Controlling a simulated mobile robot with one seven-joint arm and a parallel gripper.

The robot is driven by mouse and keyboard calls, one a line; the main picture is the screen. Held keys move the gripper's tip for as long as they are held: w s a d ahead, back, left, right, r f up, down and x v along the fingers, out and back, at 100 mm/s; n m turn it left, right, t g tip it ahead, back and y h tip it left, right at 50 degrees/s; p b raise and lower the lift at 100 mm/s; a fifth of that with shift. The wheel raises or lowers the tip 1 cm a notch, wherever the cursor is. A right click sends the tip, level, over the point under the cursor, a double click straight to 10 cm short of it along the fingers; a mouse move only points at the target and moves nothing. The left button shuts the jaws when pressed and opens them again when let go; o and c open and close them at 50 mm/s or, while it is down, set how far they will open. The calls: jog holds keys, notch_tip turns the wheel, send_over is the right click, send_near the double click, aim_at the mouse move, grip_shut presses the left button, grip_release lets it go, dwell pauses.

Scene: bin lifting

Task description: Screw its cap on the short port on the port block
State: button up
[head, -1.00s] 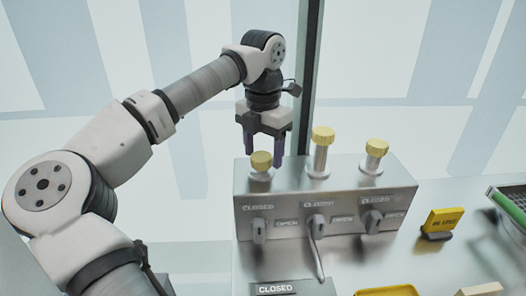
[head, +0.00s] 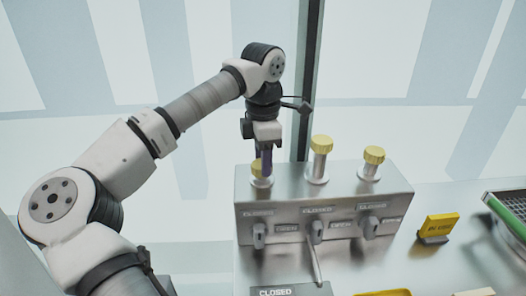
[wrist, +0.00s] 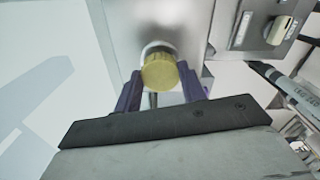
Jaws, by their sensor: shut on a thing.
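The grey metal port block (head: 300,205) stands on the bench with three ports along its top. The short port is at the left end, and its yellow cap (head: 256,168) sits at its top, partly hidden by a finger. My gripper (head: 265,176) points down over this port, shut on the yellow cap. In the wrist view the cap (wrist: 160,72) is between the two purple fingers, over the round pale port base. I cannot tell how far the cap is threaded. The tall middle port (head: 319,165) and the right port (head: 370,170) also carry yellow caps.
Valve handles (head: 316,229) with CLOSED and OPEN labels line the block's front. A CLOSED plate (head: 285,291) lies in front. A yellow sign (head: 438,226) and a green-edged tray (head: 508,212) stand at right. A dark upright post (head: 313,70) rises behind the block.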

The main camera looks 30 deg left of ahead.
jog(key=m, duration=0.5)
jog(key=shift+p, duration=0.4)
jog(key=o, duration=0.8)
jog(key=shift+w, duration=0.15)
